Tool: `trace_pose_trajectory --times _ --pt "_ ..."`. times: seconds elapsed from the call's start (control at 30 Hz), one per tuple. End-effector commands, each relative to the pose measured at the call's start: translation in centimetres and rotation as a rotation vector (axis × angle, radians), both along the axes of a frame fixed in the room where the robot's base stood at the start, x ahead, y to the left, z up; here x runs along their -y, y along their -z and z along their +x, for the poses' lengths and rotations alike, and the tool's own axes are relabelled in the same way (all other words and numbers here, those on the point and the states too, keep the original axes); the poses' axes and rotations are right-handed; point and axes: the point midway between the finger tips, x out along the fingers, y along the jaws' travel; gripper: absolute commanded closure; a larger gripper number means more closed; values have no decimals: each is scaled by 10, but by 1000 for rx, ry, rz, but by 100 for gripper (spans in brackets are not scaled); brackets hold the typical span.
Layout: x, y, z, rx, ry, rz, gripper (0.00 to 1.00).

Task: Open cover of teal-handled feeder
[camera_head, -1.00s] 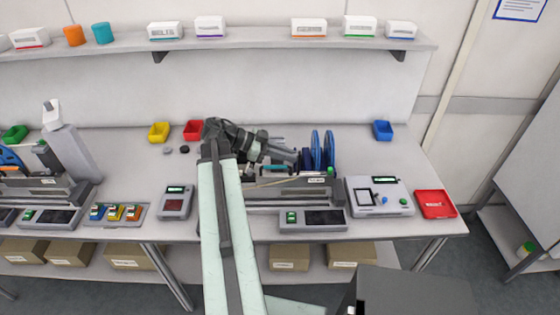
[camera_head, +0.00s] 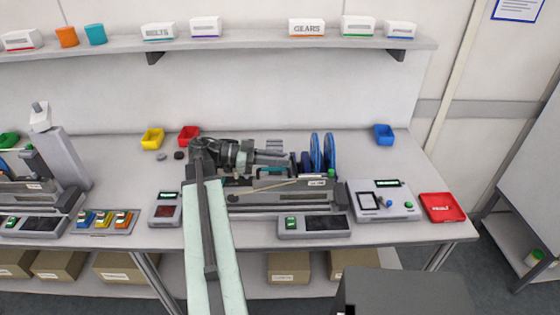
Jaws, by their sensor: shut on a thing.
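The feeder trolley (camera_head: 315,184) stands on the bench right of centre, with two blue reels at its right end. My gripper (camera_head: 284,159) reaches in from the left over the feeder, left of the reels. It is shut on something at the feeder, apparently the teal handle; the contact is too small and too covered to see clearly. A grey plate-like part (camera_head: 275,146) shows behind the gripper; I cannot tell if it is the cover.
A control panel (camera_head: 313,226) lies in front of the trolley. A white device (camera_head: 382,201) and a red tray (camera_head: 442,207) are to the right. Blue reels (camera_head: 316,153) stand close to my gripper. A second trolley is at far left.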

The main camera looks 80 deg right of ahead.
Motion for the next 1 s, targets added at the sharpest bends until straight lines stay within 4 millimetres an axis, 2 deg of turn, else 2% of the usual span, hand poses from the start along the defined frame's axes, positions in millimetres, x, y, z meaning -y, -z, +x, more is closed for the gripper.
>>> trace_pose_trajectory --times 0.1,0.13,0.2,0.57,0.83,1.0 --pt "1 -1 -1 -1 1 -1 100" --pt "1 0 -1 -1 2 -1 85" --pt "1 0 -2 -1 2 -1 65" --pt "0 -1 3 0 2 -1 65" --pt "-6 -10 53 0 -1 0 65" --pt "-9 -12 72 0 1 -1 65"
